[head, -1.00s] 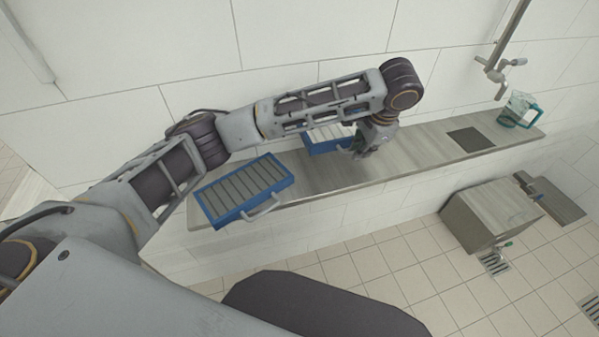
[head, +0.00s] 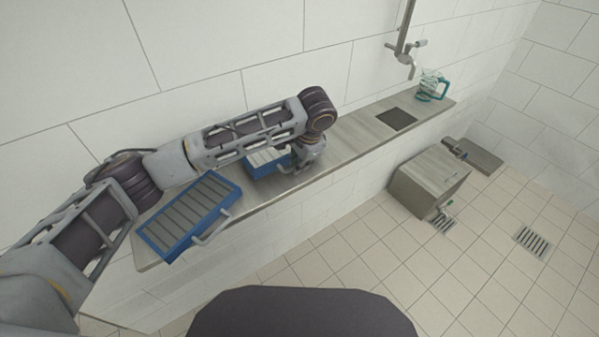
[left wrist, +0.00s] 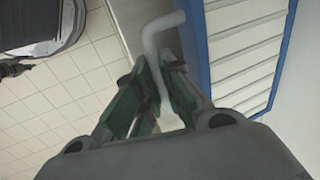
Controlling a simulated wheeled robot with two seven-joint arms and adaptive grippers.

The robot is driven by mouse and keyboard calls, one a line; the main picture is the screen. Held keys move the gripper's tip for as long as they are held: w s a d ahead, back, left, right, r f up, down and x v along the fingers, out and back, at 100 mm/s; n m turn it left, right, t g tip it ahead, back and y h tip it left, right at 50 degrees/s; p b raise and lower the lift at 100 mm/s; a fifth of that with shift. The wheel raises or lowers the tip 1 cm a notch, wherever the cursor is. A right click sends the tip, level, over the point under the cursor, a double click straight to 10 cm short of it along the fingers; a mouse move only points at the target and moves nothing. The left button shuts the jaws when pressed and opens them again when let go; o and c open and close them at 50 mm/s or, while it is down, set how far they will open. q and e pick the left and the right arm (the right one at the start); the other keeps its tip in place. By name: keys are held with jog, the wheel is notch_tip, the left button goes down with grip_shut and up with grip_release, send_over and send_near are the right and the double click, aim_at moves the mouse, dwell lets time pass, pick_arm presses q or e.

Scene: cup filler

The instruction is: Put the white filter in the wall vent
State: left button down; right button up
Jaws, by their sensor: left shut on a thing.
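The white filter (head: 262,160) has a blue frame and pale slats. It is at the shelf by the wall, partly hidden behind my left arm in the head view. In the left wrist view the filter's white slats (left wrist: 245,45) and blue frame fill the right side. My left gripper (left wrist: 160,85) is shut on its grey handle (left wrist: 152,45); the gripper also shows in the head view (head: 296,163). I cannot tell whether the filter touches the shelf. I do not see the wall vent. My right gripper is out of view.
A second blue filter with grey slats (head: 188,213) lies on the long shelf (head: 345,150), nearer the left end. A teal-handled jug (head: 430,86) and a dark square plate (head: 396,118) are farther right. A box (head: 428,183) and drain grate (head: 532,242) are on the open tiled floor.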

aim_at(298, 177)
pick_arm(q)
jog(key=shift+f, duration=0.1)
jog(key=shift+f, duration=1.75)
jog(key=c, duration=1.8)
grip_release()
jog(key=shift+v, duration=6)
jog(key=shift+o, duration=0.2)
jog(key=shift+a, duration=0.1)
